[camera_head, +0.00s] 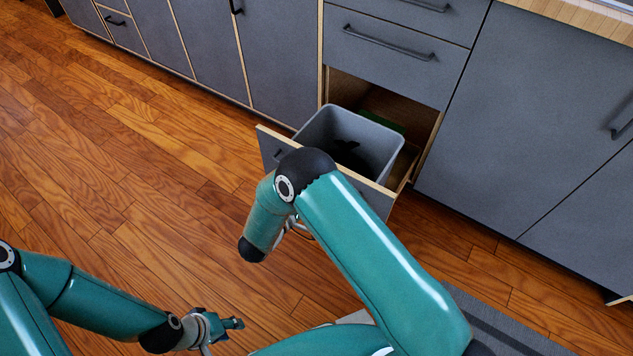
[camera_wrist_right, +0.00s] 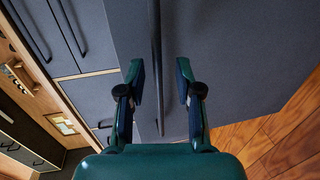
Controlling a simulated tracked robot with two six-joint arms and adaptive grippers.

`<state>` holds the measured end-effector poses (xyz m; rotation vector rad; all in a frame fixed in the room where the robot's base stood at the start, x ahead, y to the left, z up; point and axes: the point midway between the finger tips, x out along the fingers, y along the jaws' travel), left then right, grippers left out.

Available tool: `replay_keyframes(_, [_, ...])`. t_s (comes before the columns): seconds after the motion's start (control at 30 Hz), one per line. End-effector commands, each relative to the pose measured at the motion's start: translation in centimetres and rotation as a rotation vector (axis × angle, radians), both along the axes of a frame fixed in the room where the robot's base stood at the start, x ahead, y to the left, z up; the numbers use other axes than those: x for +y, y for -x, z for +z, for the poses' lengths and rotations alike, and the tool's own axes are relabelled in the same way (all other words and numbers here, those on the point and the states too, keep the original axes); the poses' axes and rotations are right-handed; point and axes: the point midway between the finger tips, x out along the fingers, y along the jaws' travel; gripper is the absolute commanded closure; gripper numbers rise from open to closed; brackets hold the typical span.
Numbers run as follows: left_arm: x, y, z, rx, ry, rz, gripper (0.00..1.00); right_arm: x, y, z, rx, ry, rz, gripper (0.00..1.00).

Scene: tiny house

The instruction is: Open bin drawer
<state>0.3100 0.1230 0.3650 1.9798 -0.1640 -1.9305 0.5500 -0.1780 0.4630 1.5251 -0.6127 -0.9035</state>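The bin drawer (camera_head: 381,203) stands pulled out from the lower cabinet, with a grey bin (camera_head: 378,134) inside it. My right arm crosses in front of the drawer and hides much of its front. My right gripper is mostly hidden behind that arm in the head view. In the right wrist view my right gripper (camera_wrist_right: 162,83) is open, with the dark bar handle (camera_wrist_right: 156,45) running between its fingers. A gap shows on each side, so the fingers look apart from the handle. My left gripper (camera_head: 233,324) is low over the floor, away from the drawer; its opening is unclear.
Another closed drawer (camera_head: 385,65) with a bar handle sits above the open one. Closed grey cabinets (camera_head: 545,110) flank it on both sides. Wooden floor (camera_head: 130,170) lies clear to the left. A dark mat (camera_head: 490,325) lies at the lower right.

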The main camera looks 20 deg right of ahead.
Motion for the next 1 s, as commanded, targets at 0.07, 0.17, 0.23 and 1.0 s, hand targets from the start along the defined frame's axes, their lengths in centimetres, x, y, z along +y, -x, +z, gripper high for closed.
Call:
replay_keyframes(0.07, [0.0, 0.0, 0.0, 0.0, 0.0, 0.0, 0.6, 1.3, 0.7, 0.2, 0.001, 0.001, 0.005, 0.65])
replay_keyframes(0.17, [0.0, 0.0, 0.0, 0.0, 0.0, 0.0, 0.6, 2.5, 1.6, 0.5, 0.001, 0.001, 0.005, 0.65])
replay_keyframes(0.23, [0.0, 0.0, 0.0, 0.0, 0.0, 0.0, 0.6, 3.1, 2.1, 0.6, 0.002, 0.0, 0.003, 0.65])
replay_keyframes(1.0, [0.0, 0.0, -0.1, 0.0, 0.0, 0.0, 0.6, 3.3, 2.2, 0.0, -0.018, -0.064, 0.021, 0.65])
